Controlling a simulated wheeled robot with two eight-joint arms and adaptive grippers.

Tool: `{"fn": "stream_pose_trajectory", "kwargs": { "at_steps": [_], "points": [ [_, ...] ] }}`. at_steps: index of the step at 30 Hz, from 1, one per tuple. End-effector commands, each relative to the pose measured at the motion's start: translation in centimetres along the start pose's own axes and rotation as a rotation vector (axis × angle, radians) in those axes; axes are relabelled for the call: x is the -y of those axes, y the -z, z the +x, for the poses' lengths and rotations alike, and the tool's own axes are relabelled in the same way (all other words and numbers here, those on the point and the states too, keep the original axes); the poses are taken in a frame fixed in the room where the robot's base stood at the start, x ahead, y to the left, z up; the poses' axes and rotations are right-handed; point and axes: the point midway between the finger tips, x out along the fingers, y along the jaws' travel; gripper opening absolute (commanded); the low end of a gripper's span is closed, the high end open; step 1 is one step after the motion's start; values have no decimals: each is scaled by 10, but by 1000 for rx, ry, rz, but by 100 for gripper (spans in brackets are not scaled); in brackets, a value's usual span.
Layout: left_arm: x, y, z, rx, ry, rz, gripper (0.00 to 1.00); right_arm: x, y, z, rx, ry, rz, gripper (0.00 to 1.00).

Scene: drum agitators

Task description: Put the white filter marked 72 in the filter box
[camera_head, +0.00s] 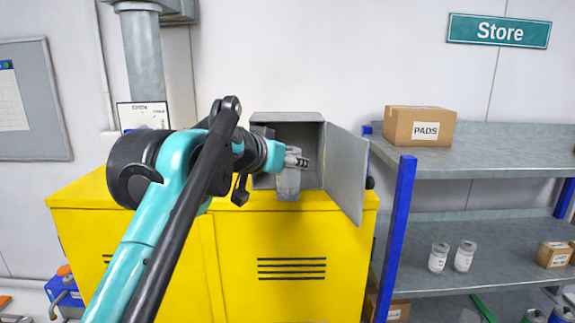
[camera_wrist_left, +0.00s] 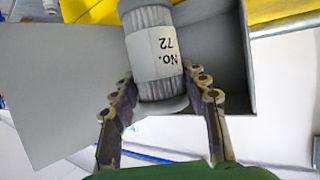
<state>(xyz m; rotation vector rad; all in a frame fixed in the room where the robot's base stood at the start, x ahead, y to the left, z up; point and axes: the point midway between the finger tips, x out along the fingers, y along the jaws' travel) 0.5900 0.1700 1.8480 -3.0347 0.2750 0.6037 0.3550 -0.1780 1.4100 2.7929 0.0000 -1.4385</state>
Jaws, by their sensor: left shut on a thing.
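The white filter (camera_wrist_left: 152,50) with a label reading "No. 72" is between the fingers of my left gripper (camera_wrist_left: 163,100) in the left wrist view. The gripper is shut on it near one end. In the head view, my left gripper (camera_head: 300,160) holds the filter (camera_head: 288,182) upright at the front of the grey filter box (camera_head: 314,117). The box stands on the yellow cabinet with its door (camera_head: 346,172) swung open to the right. The filter overlaps the box opening in the picture; I cannot tell whether any of it is inside. My right gripper is not in view.
The yellow cabinet (camera_head: 290,245) stands below the box. To the right, a blue-post shelf (camera_head: 480,165) carries a PADS carton (camera_head: 419,126) on top and two more filters (camera_head: 438,257) on a lower level. The open door stands between the box and the shelf.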

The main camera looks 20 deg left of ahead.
Motion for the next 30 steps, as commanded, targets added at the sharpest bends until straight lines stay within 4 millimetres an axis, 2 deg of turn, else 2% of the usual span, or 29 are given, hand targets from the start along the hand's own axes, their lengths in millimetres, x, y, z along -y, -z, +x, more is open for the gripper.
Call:
{"fn": "stream_pose_trajectory", "kwargs": {
  "at_steps": [30],
  "points": [
    [39, 25, 73, 0, 1, -1, 16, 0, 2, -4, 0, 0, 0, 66]
  ]
}}
